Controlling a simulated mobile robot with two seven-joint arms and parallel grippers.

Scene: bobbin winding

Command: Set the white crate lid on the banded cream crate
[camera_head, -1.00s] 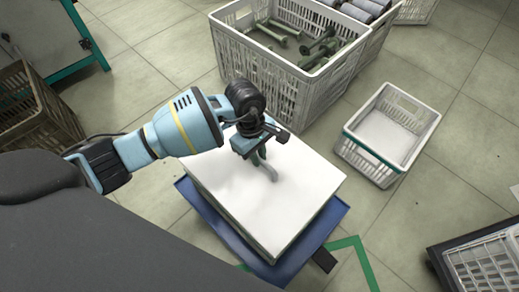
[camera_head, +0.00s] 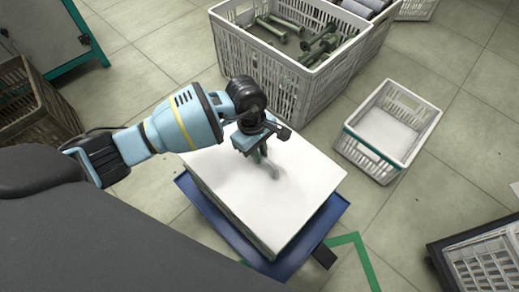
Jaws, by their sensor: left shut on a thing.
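The white crate lid (camera_head: 255,208) is a flat square panel on top of a pale, slatted-sided stack on a blue dolly (camera_head: 300,250). My left gripper (camera_head: 265,166) points down at the lid's middle and is shut on its small raised handle (camera_head: 272,172). The lid looks level; I cannot tell whether it touches what is under it. The banded cream crate (camera_head: 360,150) stands on the floor to the right, upright and open on top, with a green band along its near rim. Its pale inside looks empty. My right gripper is out of view.
A large cream crate (camera_head: 262,82) holding green bobbins stands behind the lid, with more crates beyond. A brown crate (camera_head: 30,100) is at the left. A crate on a dark base (camera_head: 480,262) is at lower right. Tiled floor lies free between the dolly and the banded crate.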

